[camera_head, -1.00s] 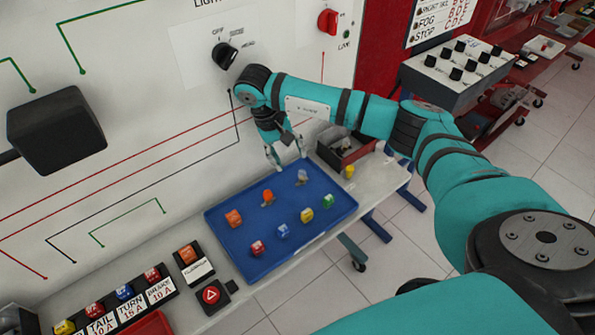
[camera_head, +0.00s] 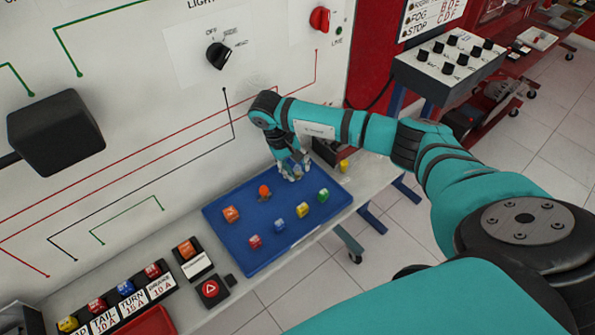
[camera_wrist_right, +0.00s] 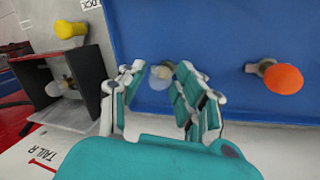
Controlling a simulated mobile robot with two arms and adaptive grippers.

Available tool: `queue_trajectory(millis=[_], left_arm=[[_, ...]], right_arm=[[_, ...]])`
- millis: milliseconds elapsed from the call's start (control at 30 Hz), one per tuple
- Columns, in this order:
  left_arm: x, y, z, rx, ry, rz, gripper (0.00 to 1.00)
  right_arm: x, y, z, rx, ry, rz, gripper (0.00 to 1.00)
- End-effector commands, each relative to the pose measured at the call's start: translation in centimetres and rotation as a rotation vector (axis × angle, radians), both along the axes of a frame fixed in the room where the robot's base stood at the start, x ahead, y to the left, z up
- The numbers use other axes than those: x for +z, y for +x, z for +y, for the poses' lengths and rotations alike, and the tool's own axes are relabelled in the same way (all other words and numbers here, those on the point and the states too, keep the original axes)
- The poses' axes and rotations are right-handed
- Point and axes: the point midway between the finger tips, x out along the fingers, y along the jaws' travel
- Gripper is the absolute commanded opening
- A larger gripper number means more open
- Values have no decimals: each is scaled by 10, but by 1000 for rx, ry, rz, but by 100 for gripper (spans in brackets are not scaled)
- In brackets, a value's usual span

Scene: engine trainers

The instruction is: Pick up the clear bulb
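The clear bulb (camera_wrist_right: 162,72) lies on the blue tray (camera_wrist_right: 215,22). In the right wrist view it sits between the two fingers of my right gripper (camera_wrist_right: 160,88), which are spread with a visible gap on each side of it. In the head view my right gripper (camera_head: 291,172) is low over the back right part of the tray (camera_head: 222,238) and largely hides the clear bulb. An orange bulb (camera_head: 264,191) lies left of the gripper; it also shows in the wrist view (camera_wrist_right: 284,79). My left gripper is not in view.
Several coloured fuses, such as the yellow one (camera_head: 302,210), stand on the tray. A dark open box (camera_wrist_right: 94,65) holding a bulb and a yellow bulb (camera_wrist_right: 68,29) are close beside the tray. The wall panel (camera_head: 165,110) rises behind.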

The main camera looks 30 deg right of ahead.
Motion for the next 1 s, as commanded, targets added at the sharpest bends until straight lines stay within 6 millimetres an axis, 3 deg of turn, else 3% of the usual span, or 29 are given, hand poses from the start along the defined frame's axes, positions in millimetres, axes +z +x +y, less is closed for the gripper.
queue_trajectory(millis=[33,200,567,833,1000], left_arm=[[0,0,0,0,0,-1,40],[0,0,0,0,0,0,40],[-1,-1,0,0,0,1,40],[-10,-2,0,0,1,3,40],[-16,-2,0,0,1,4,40]], right_arm=[[0,0,0,0,0,0,24],[0,0,0,0,1,0,4],[4,1,0,1,0,-2,4],[35,2,0,0,0,-7,4],[37,-9,37,7,3,-2,4]])
